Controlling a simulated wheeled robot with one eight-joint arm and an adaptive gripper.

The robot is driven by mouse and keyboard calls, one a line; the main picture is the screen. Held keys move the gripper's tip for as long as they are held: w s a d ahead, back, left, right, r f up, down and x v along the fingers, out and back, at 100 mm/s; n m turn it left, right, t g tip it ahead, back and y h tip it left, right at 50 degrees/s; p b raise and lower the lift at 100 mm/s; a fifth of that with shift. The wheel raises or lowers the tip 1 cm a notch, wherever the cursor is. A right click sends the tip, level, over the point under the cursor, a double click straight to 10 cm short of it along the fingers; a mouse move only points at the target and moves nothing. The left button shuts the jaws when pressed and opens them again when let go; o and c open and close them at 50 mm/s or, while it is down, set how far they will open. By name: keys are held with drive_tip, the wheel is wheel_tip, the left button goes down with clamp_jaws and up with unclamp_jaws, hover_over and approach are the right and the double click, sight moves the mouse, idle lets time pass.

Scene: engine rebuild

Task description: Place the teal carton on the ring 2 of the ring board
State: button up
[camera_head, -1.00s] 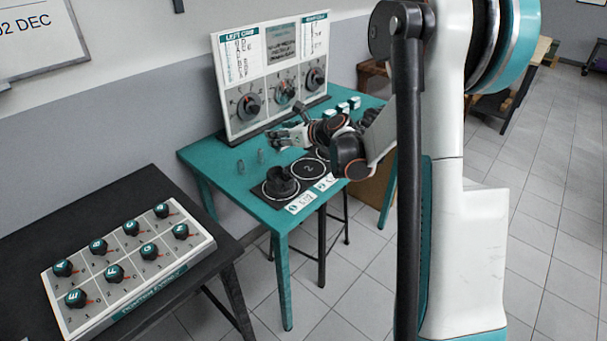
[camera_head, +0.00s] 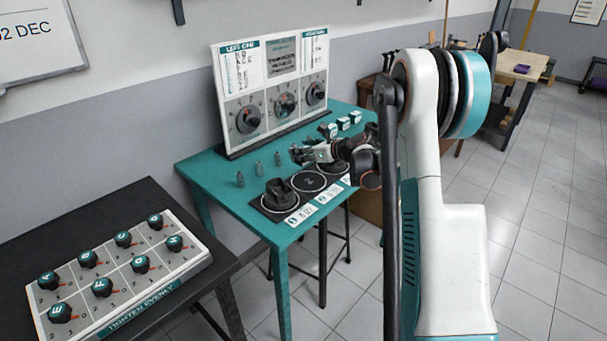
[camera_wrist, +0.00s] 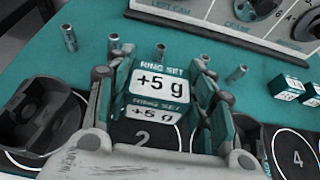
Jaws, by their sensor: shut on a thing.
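The teal carton (camera_wrist: 155,85), with a white "RING SET +5 g" label, is held between the fingers of my gripper (camera_wrist: 158,100), which is shut on it. In the wrist view it appears just above ring 2 (camera_wrist: 143,134) of the black ring board, covering part of that ring; I cannot tell whether it touches. In the head view my gripper (camera_head: 318,154) is over the back of the ring board, behind ring 2 (camera_head: 309,181). A black part (camera_head: 279,193) sits on the left ring of the board. Ring 3 is mostly hidden by my gripper.
More teal and white cartons (camera_head: 343,123) stand at the back right. A dial panel (camera_head: 272,85) rises at the table's back. Ring 4 (camera_wrist: 297,157) looks empty.

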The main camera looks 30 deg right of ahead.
wheel_tip(320, 180, down, 7)
drive_tip(key=shift+f+b, duration=0.1)
drive_tip(key=shift+b, duration=0.95)
drive_tip(key=o, duration=1.1)
drive_tip(key=shift+c, duration=0.2)
drive_tip(key=p+v, duration=0.3)
drive_tip(key=v, duration=0.9)
